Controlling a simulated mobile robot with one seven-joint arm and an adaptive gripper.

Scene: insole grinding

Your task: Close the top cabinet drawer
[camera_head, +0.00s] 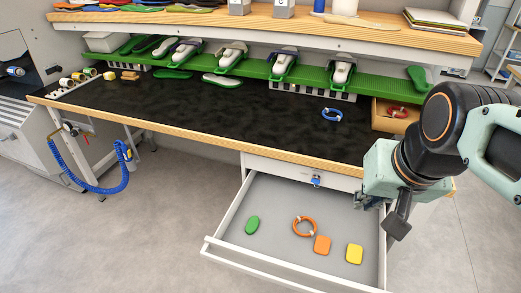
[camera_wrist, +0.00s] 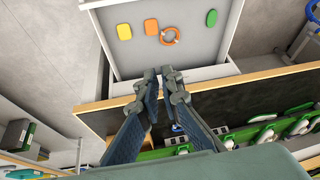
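The top cabinet drawer (camera_head: 225,213) is pulled far out from under the bench. Its front panel (camera_head: 265,266) faces the lower edge of the head view. In the wrist view, the grey drawer (camera_wrist: 190,38) shows at the top, turned around. My gripper (camera_head: 368,203) hangs near the drawer's right rear side, by the bench edge. In the wrist view, my gripper's fingertips (camera_wrist: 160,73) come close together with a narrow gap. No object shows between them. Whether they touch the drawer or bench cannot be told.
The drawer holds a green piece (camera_head: 252,225), orange ring (camera_head: 304,226), orange block (camera_head: 322,245) and yellow block (camera_head: 354,254). A blue coiled hose (camera_head: 95,186) hangs left. Floor before the drawer is clear.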

